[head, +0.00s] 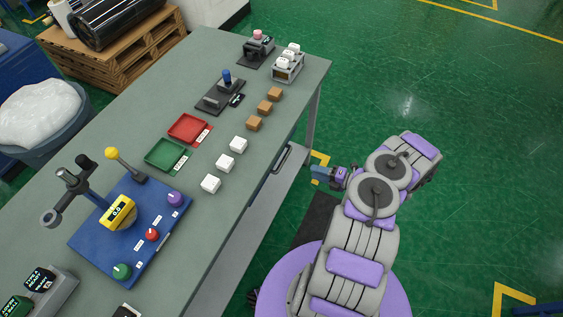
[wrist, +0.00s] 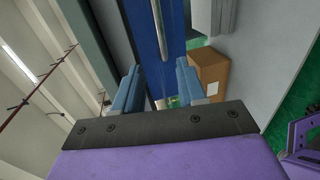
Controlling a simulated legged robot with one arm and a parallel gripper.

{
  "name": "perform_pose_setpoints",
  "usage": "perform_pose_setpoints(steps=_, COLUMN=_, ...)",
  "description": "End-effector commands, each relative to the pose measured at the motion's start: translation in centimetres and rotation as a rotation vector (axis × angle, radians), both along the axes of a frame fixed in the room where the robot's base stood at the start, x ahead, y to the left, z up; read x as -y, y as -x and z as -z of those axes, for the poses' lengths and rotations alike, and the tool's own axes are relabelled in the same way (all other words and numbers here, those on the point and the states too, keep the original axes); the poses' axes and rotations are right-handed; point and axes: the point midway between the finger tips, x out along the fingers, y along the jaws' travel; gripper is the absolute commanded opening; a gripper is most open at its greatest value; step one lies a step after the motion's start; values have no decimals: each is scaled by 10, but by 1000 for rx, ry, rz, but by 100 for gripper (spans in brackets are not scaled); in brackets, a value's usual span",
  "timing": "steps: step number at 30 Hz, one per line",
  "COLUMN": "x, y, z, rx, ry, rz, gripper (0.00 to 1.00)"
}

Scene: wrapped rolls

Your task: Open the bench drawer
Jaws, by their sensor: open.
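The bench drawer sits under the right long edge of the grey-green bench top (head: 232,95). Its dark bar handle (head: 283,158) shows just below that edge, and the drawer front looks flush with the bench. In the wrist view the blue drawer front (wrist: 178,28) fills the top middle, with the grey handle bar (wrist: 158,25) running along it. My gripper (head: 318,172) is beside the bench, a little right of the handle and apart from it. In the wrist view its two blue fingers (wrist: 157,88) are spread and empty, with the bar lined up between them.
White blocks (head: 225,162), brown blocks (head: 265,107), a red tray (head: 188,128), a green tray (head: 165,154) and a blue control panel (head: 130,225) stand on the bench. A cardboard box (wrist: 208,72) shows beyond my fingers. Green floor (head: 470,130) to the right is clear.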

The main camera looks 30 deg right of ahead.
Motion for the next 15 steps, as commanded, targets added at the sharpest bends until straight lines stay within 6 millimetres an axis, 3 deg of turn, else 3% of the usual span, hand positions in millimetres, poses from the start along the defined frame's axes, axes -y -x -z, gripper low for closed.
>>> perform_pose_setpoints(steps=15, x=-57, y=-76, z=25, rx=-2, ry=-7, rz=-6, gripper=41)
